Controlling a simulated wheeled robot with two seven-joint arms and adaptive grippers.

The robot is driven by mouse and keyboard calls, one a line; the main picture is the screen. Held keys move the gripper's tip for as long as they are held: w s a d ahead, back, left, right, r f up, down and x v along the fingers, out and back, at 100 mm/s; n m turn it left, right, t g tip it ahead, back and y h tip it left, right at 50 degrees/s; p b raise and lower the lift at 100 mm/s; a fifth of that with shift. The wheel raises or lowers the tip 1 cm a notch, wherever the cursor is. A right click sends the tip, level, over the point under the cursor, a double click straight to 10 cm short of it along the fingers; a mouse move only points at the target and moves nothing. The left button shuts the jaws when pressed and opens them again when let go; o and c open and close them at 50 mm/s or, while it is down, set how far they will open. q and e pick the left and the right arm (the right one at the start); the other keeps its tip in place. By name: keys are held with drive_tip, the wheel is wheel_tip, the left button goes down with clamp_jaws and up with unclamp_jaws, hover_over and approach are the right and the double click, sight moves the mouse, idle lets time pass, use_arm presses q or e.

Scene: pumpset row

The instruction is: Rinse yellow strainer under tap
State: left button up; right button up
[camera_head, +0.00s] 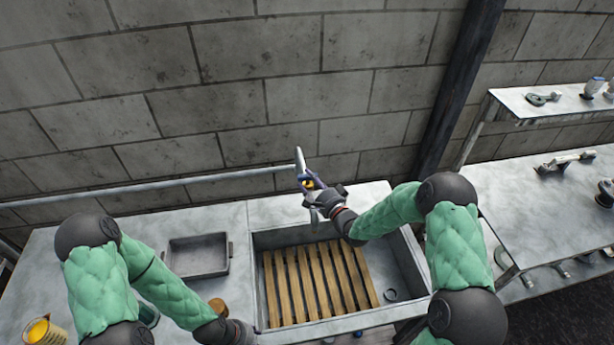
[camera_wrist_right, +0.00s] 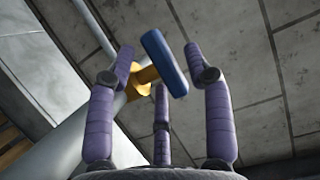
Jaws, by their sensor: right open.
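My right gripper (camera_head: 315,194) is open at the tap (camera_head: 300,160), above the back of the sink. In the right wrist view its purple fingers (camera_wrist_right: 160,85) spread around the tap's blue handle (camera_wrist_right: 164,62) on a brass stem (camera_wrist_right: 141,80). I cannot tell whether they touch it. My left gripper (camera_head: 238,333) is low, left of the sink's front; its fingers are unclear. A yellow item (camera_head: 39,329) sits in a clear container at the bottom left; I cannot tell if it is the strainer.
The sink (camera_head: 405,262) has a wooden slatted rack (camera_head: 318,283) in it. A grey tray (camera_head: 198,256) lies on the counter to its left. A small amber item (camera_head: 217,305) is near my left gripper. A wall pipe (camera_head: 150,187) runs behind. A bench (camera_head: 540,210) stands right.

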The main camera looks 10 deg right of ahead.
drive_tip(key=shift+w+a+r, duration=0.15)
drive_tip(key=shift+w+a, duration=0.1)
drive_tip(key=shift+w, duration=0.3)
drive_tip(key=shift+w+a, duration=0.1)
drive_tip(key=shift+w, duration=0.3)
drive_tip(key=shift+s, duration=0.1)
clamp_jaws()
